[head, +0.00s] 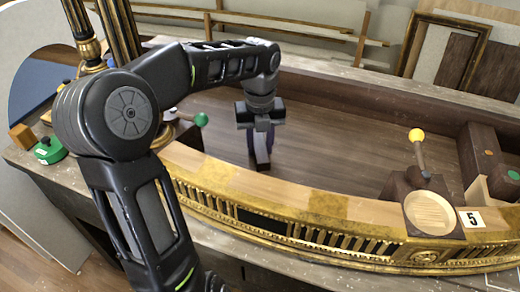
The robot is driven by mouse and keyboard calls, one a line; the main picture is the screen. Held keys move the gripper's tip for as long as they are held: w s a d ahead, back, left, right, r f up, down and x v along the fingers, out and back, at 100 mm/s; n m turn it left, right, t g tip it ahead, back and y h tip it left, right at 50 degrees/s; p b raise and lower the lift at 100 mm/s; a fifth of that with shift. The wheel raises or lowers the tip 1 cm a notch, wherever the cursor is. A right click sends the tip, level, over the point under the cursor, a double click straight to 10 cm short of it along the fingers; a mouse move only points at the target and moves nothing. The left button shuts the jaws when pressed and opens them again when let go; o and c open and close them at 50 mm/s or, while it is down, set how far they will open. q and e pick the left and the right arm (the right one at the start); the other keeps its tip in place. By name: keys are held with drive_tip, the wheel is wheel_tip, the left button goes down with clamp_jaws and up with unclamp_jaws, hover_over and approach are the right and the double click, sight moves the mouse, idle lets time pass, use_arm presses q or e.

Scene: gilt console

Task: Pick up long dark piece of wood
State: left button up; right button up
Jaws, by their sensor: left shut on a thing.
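My left gripper (259,138) reaches down into the dark wooden recess behind the curved gilt front. It is shut on a narrow dark piece of wood (262,158), which shows end-on below the jaws with a paler end. Most of this piece is hidden by the gripper, so its full length cannot be told. I cannot tell whether it touches the recess floor. My right gripper is out of view.
The gilt console front (300,212) curves along the near side. A yellow-knobbed clamp (417,136) stands at the right by a round pale disc (428,211). A green-knobbed clamp (201,119) is left of my gripper. The recess floor (335,145) right of it is clear.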

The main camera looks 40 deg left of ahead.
sight(260, 146)
use_arm(q)
clamp_jaws()
wheel_tip(260, 146, up, 5)
drive_tip(key=shift+f, duration=0.1)
wheel_tip(260, 146, up, 5)
drive_tip(key=p, duration=0.3)
drive_tip(key=shift+f, duration=0.1)
drive_tip(key=shift+r+p, duration=0.25)
drive_tip(key=shift+p, duration=0.1)
idle(0.3)
